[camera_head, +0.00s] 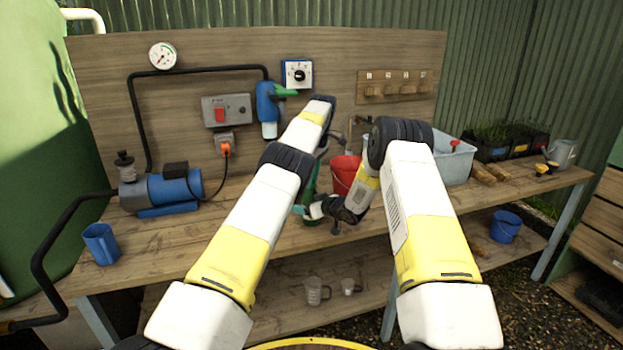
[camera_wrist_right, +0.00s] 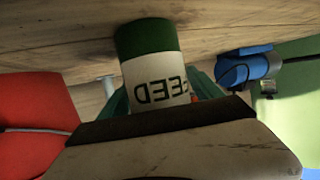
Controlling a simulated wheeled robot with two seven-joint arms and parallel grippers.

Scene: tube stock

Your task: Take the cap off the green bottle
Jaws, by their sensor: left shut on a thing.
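The green bottle (camera_head: 311,182) stands at the middle of the bench, mostly behind my arms. In the right wrist view it (camera_wrist_right: 150,45) appears upside down, with a dark green base and a white label reading FEED. Its cap is hidden in both views. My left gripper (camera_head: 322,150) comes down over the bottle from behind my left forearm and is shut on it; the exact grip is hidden. My right gripper (camera_head: 308,209) is low in front of the bottle. In the wrist view its teal fingers (camera_wrist_right: 160,95) stand apart on either side of the label.
A red bucket (camera_head: 344,172) stands close right of the bottle, with a grey tub (camera_head: 457,162) beyond. A blue pump (camera_head: 172,188) and blue jug (camera_head: 101,243) are on the left. Bench space left of the bottle is clear.

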